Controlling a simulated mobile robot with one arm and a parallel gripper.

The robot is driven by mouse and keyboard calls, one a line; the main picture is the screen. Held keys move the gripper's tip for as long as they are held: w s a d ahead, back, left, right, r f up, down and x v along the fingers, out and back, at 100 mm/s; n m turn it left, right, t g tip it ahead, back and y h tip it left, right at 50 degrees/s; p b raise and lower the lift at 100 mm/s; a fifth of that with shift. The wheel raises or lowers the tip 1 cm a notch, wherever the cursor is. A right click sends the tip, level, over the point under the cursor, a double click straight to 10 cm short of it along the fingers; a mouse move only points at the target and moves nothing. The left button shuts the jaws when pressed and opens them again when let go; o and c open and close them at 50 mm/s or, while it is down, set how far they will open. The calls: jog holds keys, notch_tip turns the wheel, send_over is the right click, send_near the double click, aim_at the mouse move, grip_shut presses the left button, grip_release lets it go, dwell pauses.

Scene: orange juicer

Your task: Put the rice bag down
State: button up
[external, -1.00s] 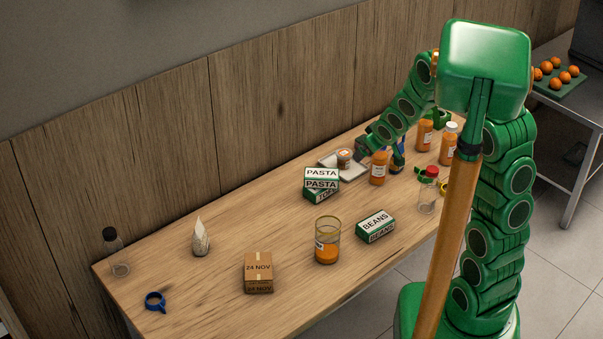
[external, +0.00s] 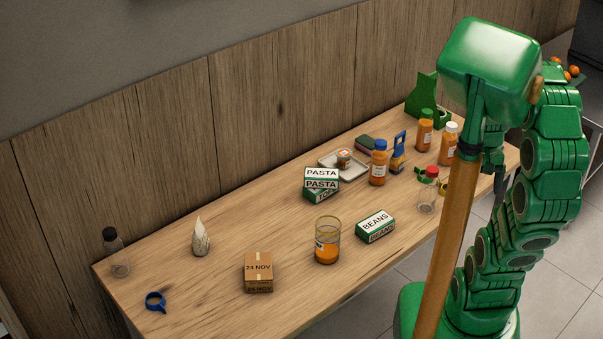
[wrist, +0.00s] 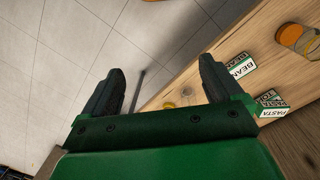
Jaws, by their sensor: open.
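A small pale bag with a pointed top (external: 201,238), which looks like the rice bag, stands upright on the left half of the wooden table (external: 190,295). No label on it is readable. It does not show in the wrist view. My gripper (wrist: 160,88) is open, with its two dark fingers wide apart and nothing between them. In the wrist view it is over the floor beside the table edge. In the external view my arm is folded back at the right, and the fingers cannot be made out clearly. The bag is far from the gripper.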

jog(key=s+r+m+g, duration=0.1)
jog(key=s+r, duration=0.1)
jog(key=s, duration=0.4)
jog(key=shift+s+d+y, duration=0.15)
jog(key=shift+s+y, duration=0.15)
jog(key=shift+s, duration=0.1)
jog(key=shift+f, duration=0.1)
dwell(0.6)
